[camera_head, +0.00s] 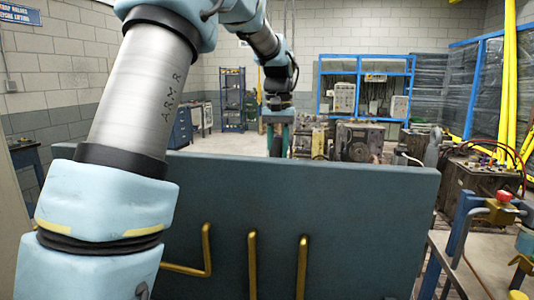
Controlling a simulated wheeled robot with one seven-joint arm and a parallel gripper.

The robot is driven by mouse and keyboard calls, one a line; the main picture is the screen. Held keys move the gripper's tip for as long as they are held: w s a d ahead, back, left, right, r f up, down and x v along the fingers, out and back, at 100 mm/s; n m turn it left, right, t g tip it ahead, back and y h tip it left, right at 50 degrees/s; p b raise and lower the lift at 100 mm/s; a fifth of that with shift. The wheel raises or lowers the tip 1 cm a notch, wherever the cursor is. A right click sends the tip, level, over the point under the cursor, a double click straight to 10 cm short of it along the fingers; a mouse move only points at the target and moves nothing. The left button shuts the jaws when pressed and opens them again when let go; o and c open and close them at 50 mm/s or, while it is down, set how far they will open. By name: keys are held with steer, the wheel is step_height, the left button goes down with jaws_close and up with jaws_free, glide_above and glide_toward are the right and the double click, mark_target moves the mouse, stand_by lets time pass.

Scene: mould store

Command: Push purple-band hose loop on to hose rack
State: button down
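A dark blue-grey upright board, which looks like the hose rack (350,220), spans the foreground. Several bent brass rods show on its near face: a left one (206,250), a middle one (252,265) and a right one (302,268). My arm reaches up and over from the left. My gripper (278,133) points down beyond the board's top edge, which hides its lower part. Something dark shows between its fingers, but I cannot tell what it is or whether the fingers are shut. I cannot make out a purple-band hose loop.
Machinery and mould blocks (360,141) stand behind the board. At right is a dark metal block (478,182) with hoses, beside a blue frame (462,232) with a red-knobbed valve (503,197). A blue shelf frame (365,62) stands at the back. Open floor (225,141) lies back left.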

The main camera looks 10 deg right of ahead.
steer(key=s+d, duration=0.5)
steer(key=d, duration=0.6)
step_height(320, 180, down, 15)
steer(key=b, duration=0.7)
steer(key=shift+s+d+b, duration=0.2)
steer(key=shift+d+b, duration=0.05)
steer(key=shift+b, duration=0.1)
steer(key=shift+p, duration=0.3)
stand_by(0.6)
steer(key=shift+f, duration=1.55)
stand_by(2.8)
